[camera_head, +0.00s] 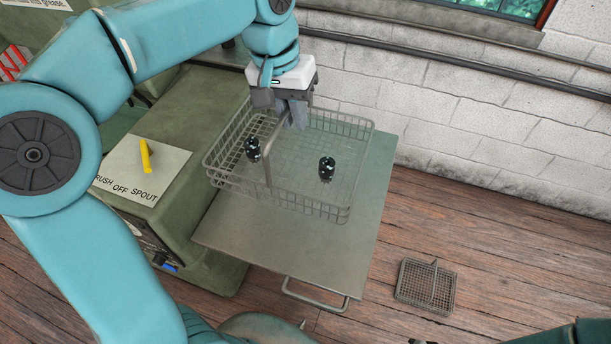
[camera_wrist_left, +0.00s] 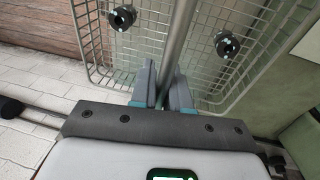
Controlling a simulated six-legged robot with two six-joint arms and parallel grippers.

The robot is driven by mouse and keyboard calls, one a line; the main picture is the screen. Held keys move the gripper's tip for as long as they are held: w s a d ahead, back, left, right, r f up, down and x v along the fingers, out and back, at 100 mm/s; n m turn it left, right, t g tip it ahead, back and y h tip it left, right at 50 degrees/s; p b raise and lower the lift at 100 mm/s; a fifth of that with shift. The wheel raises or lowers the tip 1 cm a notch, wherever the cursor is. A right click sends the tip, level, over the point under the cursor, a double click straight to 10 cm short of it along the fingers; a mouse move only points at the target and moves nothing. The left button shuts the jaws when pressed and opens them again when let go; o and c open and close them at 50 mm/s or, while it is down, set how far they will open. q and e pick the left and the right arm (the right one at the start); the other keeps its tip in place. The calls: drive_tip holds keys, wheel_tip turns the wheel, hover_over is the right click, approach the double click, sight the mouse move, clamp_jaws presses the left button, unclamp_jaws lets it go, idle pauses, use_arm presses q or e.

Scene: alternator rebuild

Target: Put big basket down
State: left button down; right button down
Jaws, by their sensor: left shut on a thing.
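The big basket (camera_head: 305,204) is a grey wire-mesh basket with a tall bar handle (camera_head: 268,172) across its middle. It is level over the grey metal shelf (camera_head: 285,250); I cannot tell whether its bottom touches the shelf or hangs just above it. Two black cylindrical parts (camera_head: 327,168) lie inside, one on each side of the handle. In the left wrist view, the fingers (camera_wrist_left: 165,98) close around the bar, with the mesh (camera_wrist_left: 145,45) beyond. My right gripper is out of view.
A small wire basket (camera_head: 427,287) sits on the wooden floor at the lower right. A green machine (camera_head: 200,115) with a yellow piece (camera_head: 146,157) on top stands left of the shelf. A white brick wall (camera_head: 460,125) is behind. The shelf's front part is bare.

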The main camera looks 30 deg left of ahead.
sight(289, 163)
use_arm(q)
wheel_tip(289, 163, down, 18)
drive_tip(key=shift+s+d+f, duration=0.1)
drive_tip(key=shift+f, duration=0.25)
drive_tip(key=c, duration=1.1)
unclamp_jaws()
drive_tip(key=shift+f, duration=0.1)
drive_tip(key=r, duration=0.4)
drive_tip(key=s+a+r, duration=0.1)
drive_tip(key=r, duration=0.7)
drive_tip(key=shift+s+a, duration=0.2)
drive_tip(key=shift+s+r, duration=0.1)
